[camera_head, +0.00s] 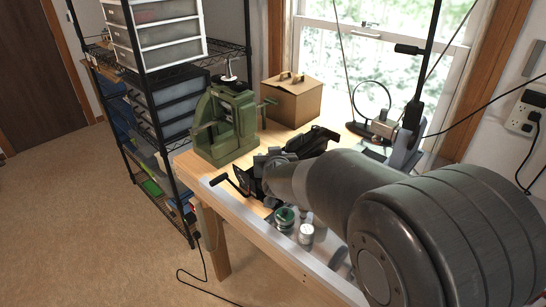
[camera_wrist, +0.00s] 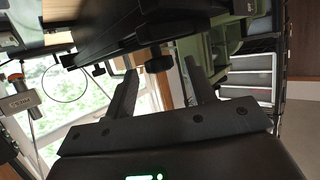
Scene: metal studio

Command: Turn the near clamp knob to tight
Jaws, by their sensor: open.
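In the wrist view, a dark clamp-like body (camera_wrist: 115,32) crosses the upper part, with a black knob (camera_wrist: 159,59) hanging from it. A smaller black knob (camera_wrist: 68,61) shows at its left end. My gripper (camera_wrist: 160,74) is open, with one finger to each side of the larger knob near the fingertips. I cannot tell whether either finger touches it. In the head view, my gripper (camera_head: 264,166) is over the bench front, beside dark metal parts. A black handle (camera_head: 218,180) sticks out to the left there. My arm hides much of this area.
A green press (camera_head: 226,125) stands on the wooden bench (camera_head: 205,186), left of a cardboard box (camera_head: 292,101). A green-topped jar (camera_head: 285,217) and a metal can (camera_head: 306,234) are close below my arm. A black wire shelf (camera_head: 150,110) stands left; the floor beyond is clear.

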